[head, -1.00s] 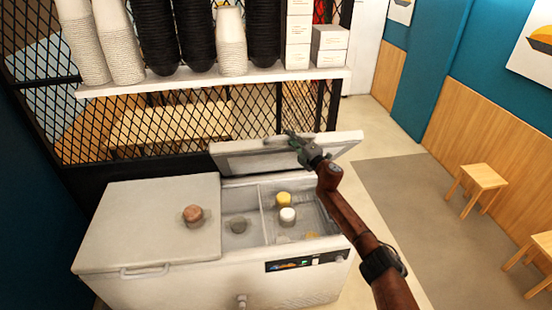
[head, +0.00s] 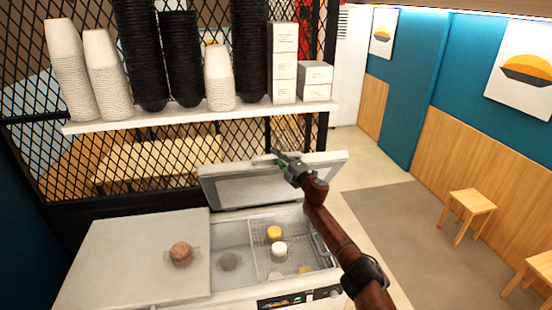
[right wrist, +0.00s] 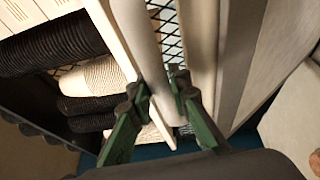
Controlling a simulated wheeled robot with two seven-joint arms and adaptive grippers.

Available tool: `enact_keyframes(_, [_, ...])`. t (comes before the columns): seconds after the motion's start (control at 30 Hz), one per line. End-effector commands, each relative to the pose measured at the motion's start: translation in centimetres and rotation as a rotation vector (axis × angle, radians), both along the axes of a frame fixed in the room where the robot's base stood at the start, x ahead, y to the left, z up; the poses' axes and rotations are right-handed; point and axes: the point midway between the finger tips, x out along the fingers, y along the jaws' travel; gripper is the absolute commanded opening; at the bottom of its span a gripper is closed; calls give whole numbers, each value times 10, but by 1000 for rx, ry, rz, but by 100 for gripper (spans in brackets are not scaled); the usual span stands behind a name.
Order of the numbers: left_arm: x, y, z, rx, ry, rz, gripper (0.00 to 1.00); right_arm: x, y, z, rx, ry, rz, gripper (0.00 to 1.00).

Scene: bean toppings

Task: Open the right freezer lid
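The right freezer lid (head: 240,190) is raised and tilted up behind its compartment, its grey inner face toward me in the head view. My right gripper (head: 280,162) is at the upper edge of this lid. In the right wrist view its green fingers (right wrist: 160,92) lie on both sides of a pale bar (right wrist: 142,40), which looks like the lid's handle, and appear shut on it. The left freezer lid (head: 125,265) is down. My left gripper is in neither view.
The open compartment (head: 232,245) shows a wire basket and several small tubs, one yellow (head: 274,232) and one white (head: 279,249). A brown round item (head: 181,253) sits on the left lid. A shelf (head: 200,115) with stacked cups and bowls is above and behind. Wooden stools (head: 470,205) stand right.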

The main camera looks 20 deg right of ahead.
Motion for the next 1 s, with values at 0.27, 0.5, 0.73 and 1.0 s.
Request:
enact_keyframes(0.27, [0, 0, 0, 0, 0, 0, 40, 0, 0, -2, 1, 2, 0, 34])
enact_keyframes(0.5, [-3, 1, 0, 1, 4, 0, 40, 0, 1, -2, 1, 2, 0, 34])
enact_keyframes(0.73, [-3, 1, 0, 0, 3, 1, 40, -12, -4, -4, -1, 3, -2, 34])
enact_keyframes(1.0, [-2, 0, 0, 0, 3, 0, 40, -49, -10, -5, -3, 1, 0, 34])
